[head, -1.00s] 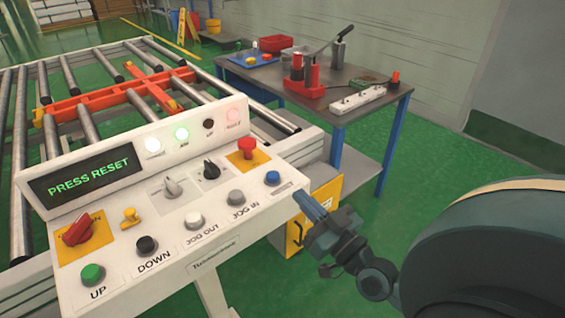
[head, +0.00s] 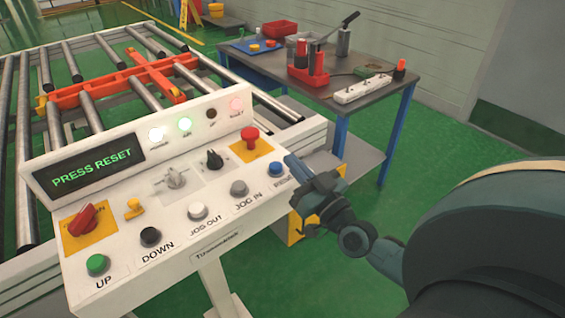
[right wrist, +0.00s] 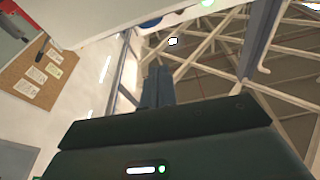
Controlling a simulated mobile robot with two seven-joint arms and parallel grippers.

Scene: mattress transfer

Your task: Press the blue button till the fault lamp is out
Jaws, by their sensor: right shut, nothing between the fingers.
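The blue button (head: 276,169) is at the right end of the front row on the white control panel (head: 240,232). The fault lamp (head: 236,104), rightmost in the lamp row, glows pink-red. The display (head: 92,169) reads "PRESS RESET". My right gripper (head: 291,160) is shut and empty, its fingertips just right of the blue button and seemingly apart from it. In the right wrist view its closed fingers (right wrist: 158,84) point up, with a blue rounded shape at the top edge, possibly the button. My left gripper is not in view.
A red mushroom button (head: 250,138) on a yellow plate stands close behind the blue button. The grey jog-in button (head: 239,188) is to its left. A roller conveyor (head: 110,85) lies behind the panel. A workbench (head: 330,92) with tools stands at the back right.

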